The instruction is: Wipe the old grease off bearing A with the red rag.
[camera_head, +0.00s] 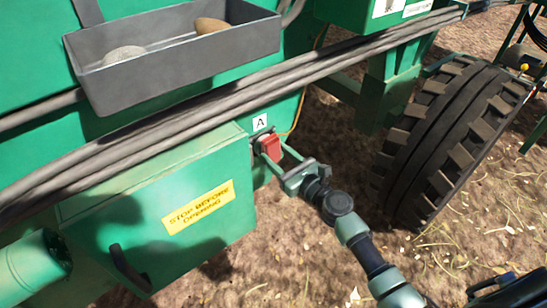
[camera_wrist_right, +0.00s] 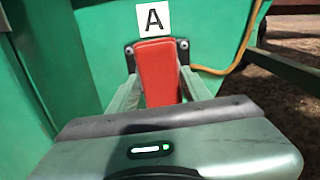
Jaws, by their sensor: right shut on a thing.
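The red rag (camera_head: 271,149) is a folded red block, held between the two fingers of my right gripper (camera_head: 280,158). In the right wrist view the rag (camera_wrist_right: 157,68) stands upright between the fingers (camera_wrist_right: 158,88), with its far end at the machine wall. Bearing A (camera_wrist_right: 185,48) is mostly hidden behind the rag; only dark flange ends with bolts show on both sides. The rag appears to be against the bearing, though the contact itself is hidden. A white label "A" (camera_head: 260,122) is right above it. My left gripper is not in view.
A green box with a yellow "stop before opening" sign (camera_head: 199,207) and a dark handle (camera_head: 130,269) juts out left of the bearing. Thick grey hoses (camera_head: 190,110) run above. A grey tray (camera_head: 180,62) holds two roundish objects. A large tyre (camera_head: 445,140) stands to the right.

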